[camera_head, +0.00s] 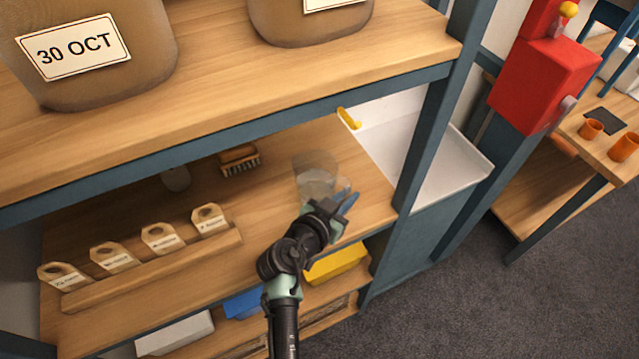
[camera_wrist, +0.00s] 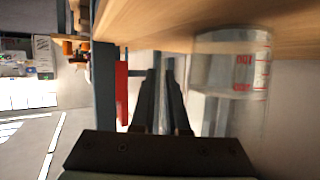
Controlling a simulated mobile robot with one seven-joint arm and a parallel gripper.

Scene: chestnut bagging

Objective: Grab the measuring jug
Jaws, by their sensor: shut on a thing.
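The clear measuring jug (camera_head: 315,172) stands on the middle wooden shelf, near its right end. In the wrist view the jug (camera_wrist: 228,72) is see-through with red marks, on the right beside my fingers. My gripper (camera_head: 340,207) is at the jug's near right side. In the wrist view my gripper (camera_wrist: 163,80) has its two fingers close together, shut on the jug; the handle itself is hard to make out between them.
A brush (camera_head: 240,160) and a rack of wooden tags (camera_head: 160,265) lie left on the shelf. The upper shelf (camera_head: 250,85) with large sacks hangs above. A blue post (camera_head: 425,130) stands right, with a white sink (camera_head: 440,160) behind. A yellow bin (camera_head: 337,263) is below.

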